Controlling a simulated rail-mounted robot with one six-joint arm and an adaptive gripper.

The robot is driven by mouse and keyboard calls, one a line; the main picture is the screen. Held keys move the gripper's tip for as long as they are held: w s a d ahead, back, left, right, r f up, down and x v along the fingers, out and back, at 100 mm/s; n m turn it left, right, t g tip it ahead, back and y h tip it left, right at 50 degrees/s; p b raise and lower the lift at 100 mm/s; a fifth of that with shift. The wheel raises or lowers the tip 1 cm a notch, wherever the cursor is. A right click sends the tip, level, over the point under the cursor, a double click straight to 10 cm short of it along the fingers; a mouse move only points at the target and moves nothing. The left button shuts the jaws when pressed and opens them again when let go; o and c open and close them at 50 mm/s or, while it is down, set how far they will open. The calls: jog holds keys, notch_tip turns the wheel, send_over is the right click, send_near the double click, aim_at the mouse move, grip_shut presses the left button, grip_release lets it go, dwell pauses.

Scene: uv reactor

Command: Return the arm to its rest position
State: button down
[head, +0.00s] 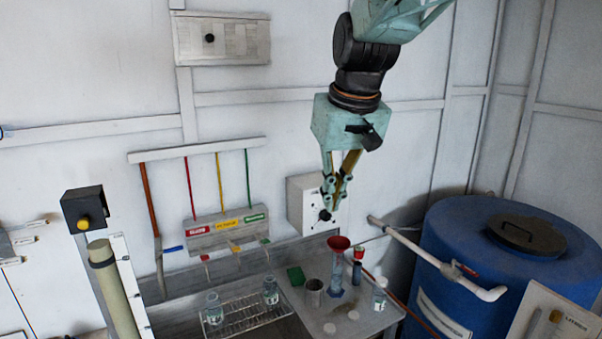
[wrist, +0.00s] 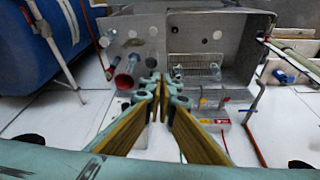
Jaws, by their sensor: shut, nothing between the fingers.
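My gripper (head: 335,205) hangs in the air above the back of the metal bench (head: 350,320), in front of the white wall, pointing down. Its teal and yellow fingers are shut with nothing between them. In the wrist view my gripper (wrist: 163,80) points toward the bench, its fingertips close together. The arm comes down from the top of the head view, and its upper part is cut off by the frame edge. In the head view the gripper is above the red funnel (head: 339,243) and apart from it.
A blue cylinder with a red funnel, a metal cup (head: 314,292), a green block (head: 296,276) and glass jars stand on the bench. A wire rack (head: 245,316) is left of them. A large blue tank (head: 510,265) with a white pipe (head: 430,258) stands right. A white wall box (head: 308,200) is behind the gripper.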

jog(key=s+d+f+m+b, duration=0.1)
jog(key=s+d, duration=0.3)
jog(key=s, duration=0.8)
jog(key=s+d+f+m+b, duration=0.1)
jog(key=s+d+f, duration=0.3)
jog(key=s, duration=0.9)
jog(key=s+d+f+m+h+b, duration=0.1)
jog(key=s+d+f+b, duration=0.2)
jog(key=s, duration=0.9)
jog(key=d, duration=0.3)
jog(key=shift+s, duration=0.4)
